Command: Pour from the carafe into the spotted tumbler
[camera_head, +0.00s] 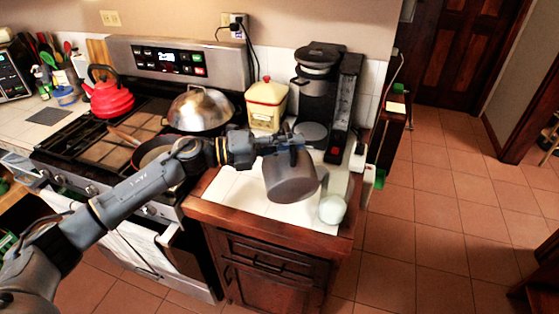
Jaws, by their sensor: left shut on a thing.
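The carafe (290,180), a dark grey translucent vessel, hangs over the tiled counter beside the coffee maker. My left gripper (288,143) is shut on it near its upper end. The carafe looks tilted. A pale greenish-white rounded cup (332,209), which seems to be the tumbler, is at the front right corner of the counter, just right of and below the carafe in the picture. Its spots are too small to make out. I cannot tell whether anything flows between them. My right gripper is not in view.
The black coffee maker (318,95) and a cream canister with a red lid (266,103) stand behind. The stove at left holds a domed lidded pan (200,109) and a red kettle (111,99). The counter's front wooden edge (270,226) is close. Open tiled floor lies to the right.

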